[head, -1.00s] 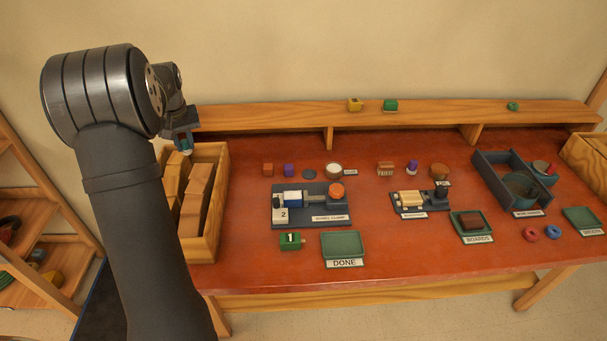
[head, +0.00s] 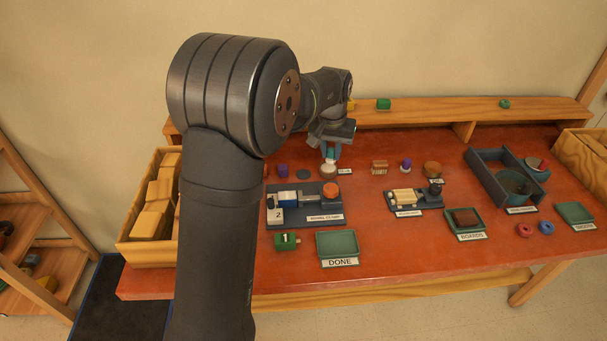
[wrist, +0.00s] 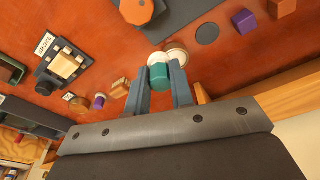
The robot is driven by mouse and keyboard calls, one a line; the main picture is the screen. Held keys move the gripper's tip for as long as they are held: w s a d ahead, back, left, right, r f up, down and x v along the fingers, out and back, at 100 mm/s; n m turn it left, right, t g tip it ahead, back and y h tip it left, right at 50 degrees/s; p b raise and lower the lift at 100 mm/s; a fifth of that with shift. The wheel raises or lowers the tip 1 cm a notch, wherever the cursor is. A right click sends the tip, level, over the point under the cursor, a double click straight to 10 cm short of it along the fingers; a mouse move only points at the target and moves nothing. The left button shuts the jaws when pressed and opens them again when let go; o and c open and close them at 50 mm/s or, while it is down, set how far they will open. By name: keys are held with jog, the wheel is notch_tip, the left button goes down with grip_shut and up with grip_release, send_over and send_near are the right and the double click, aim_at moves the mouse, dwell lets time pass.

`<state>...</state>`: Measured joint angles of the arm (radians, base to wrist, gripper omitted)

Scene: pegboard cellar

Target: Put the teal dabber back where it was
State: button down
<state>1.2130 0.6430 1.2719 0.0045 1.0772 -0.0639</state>
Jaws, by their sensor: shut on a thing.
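My gripper (head: 331,145) is shut on the teal dabber (wrist: 159,77), which sits between the fingertips in the wrist view with a pale end pointing away from the gripper. In the head view the teal dabber (head: 330,154) shows just below the jaws, above or right at a round white-topped pot (head: 328,171) on the bench. The white pot (wrist: 179,57) shows close beside the dabber's pale end in the wrist view. I cannot tell whether they touch. A flat dark disc (head: 303,174) lies bare on the bench left of the pot; it also shows in the wrist view (wrist: 207,33).
A purple block (head: 282,171) stands left of the disc. A clamp fixture (head: 305,218) with an orange knob is in front, a wooden stamp block (head: 379,167) to the right. The raised back shelf (head: 400,116) runs behind. A green DONE tray (head: 337,244) is empty.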

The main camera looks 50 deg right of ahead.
jog(key=shift+s+d, duration=0.15)
jog(key=shift+s, duration=0.35)
jog(key=w+f, duration=0.2)
jog(key=w, duration=0.1)
jog(key=w+f, duration=0.2)
jog(key=w, duration=0.2)
jog(key=w+f, duration=0.3)
jog(key=w, duration=0.1)
jog(key=shift+d, duration=0.15)
jog(key=shift+w+f, duration=0.1)
jog(key=shift+w, duration=0.05)
jog(key=shift+f, duration=1.9)
jog(key=shift+f, duration=0.15)
jog(key=c, duration=1.3)
grip_release()
jog(key=shift+o, duration=0.2)
